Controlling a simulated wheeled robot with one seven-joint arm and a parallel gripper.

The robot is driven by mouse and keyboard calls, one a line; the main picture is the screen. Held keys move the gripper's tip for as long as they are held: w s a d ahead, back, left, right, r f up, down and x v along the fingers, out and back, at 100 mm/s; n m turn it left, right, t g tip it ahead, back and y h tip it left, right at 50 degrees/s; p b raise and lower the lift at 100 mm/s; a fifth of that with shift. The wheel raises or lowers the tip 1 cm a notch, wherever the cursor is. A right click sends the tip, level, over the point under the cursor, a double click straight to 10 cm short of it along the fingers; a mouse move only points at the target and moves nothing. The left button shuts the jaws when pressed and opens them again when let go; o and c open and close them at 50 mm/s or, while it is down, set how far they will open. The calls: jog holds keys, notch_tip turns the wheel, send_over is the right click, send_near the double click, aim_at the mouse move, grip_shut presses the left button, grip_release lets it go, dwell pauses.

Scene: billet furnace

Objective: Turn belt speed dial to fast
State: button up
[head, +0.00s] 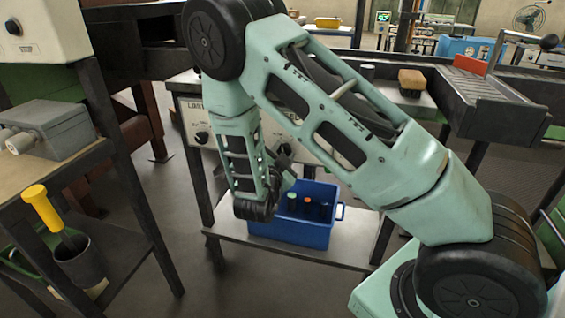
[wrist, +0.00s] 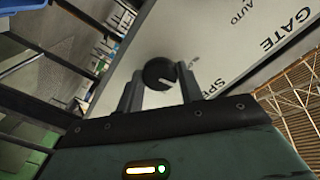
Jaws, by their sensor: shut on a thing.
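The belt speed dial (wrist: 158,73) is a round black knob with a white pointer mark, on a pale panel (wrist: 215,50). In the wrist view, the mark slants toward the lower right of the knob. Lettering beginning "SPE" is partly visible beside it, cut off by a finger. My gripper (wrist: 160,82) has one finger on each side of the dial and is shut on it. In the head view, my gripper (head: 284,152) is at the panel front, and my arm hides the dial and much of the lettering.
Another black knob (head: 201,137) is on the panel's left part. A blue bin (head: 290,233) with several coloured items stands on the shelf below. A side table at left holds a grey box (head: 55,128). A conveyor (head: 490,95) runs at right.

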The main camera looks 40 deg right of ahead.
jog(key=m+b, duration=0.9)
jog(key=b, duration=0.2)
jog(key=shift+f+b, duration=0.2)
jog(key=shift+b, duration=0.2)
jog(key=o, duration=1)
jog(key=shift+r, duration=0.1)
jog(key=v, duration=1.7)
jog(key=shift+s+a+p, duration=0.2)
jog(key=shift+p, duration=0.2)
